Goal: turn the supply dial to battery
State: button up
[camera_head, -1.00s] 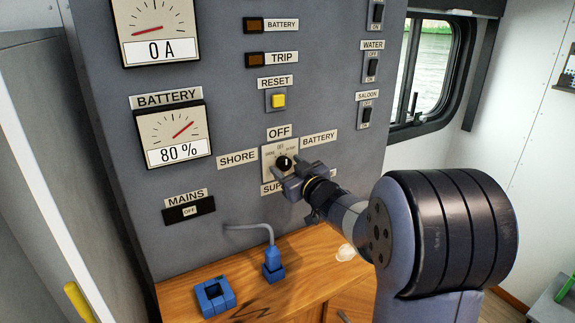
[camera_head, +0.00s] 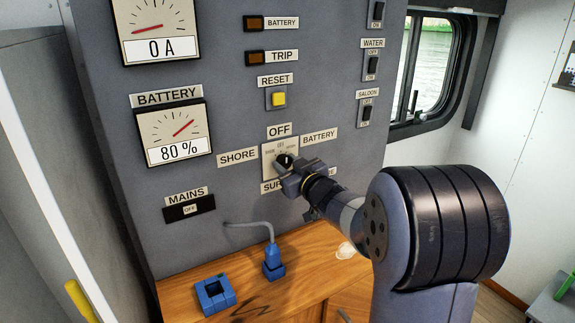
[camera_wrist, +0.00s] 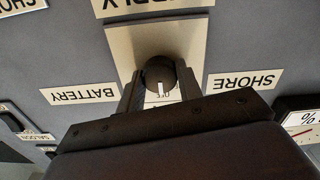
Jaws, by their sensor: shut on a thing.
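The supply dial (camera_head: 284,159) is a black knob on a pale square plate, between the SHORE, OFF and BATTERY labels. In the wrist view, which is upside down, the knob (camera_wrist: 160,73) has a white pointer mark aimed at OFF. My gripper (camera_head: 287,170) reaches it from the lower right. In the wrist view my gripper (camera_wrist: 160,86) has one finger on each side of the knob and is shut on it. The BATTERY label (camera_head: 319,137) is right of the dial. The SUPPLY label below it is partly hidden by my gripper.
A yellow reset button (camera_head: 278,99) is above the dial. A blue plug with a grey cable (camera_head: 272,260) and a blue socket frame (camera_head: 215,294) are on the wooden counter (camera_head: 300,270) below. Water and saloon switches (camera_head: 366,116) are at the right.

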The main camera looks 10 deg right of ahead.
jog(key=shift+r+p, duration=0.1)
jog(key=shift+p, duration=0.2)
jog(key=m+p, duration=0.2)
jog(key=m, duration=0.1)
jog(key=shift+r, duration=0.1)
jog(key=m+p, duration=0.4)
jog(key=m, duration=0.2)
jog(key=shift+f, duration=0.2)
dwell(0.3)
jog(key=o, duration=1)
jog(key=b+v, duration=0.2)
jog(key=v, duration=0.9)
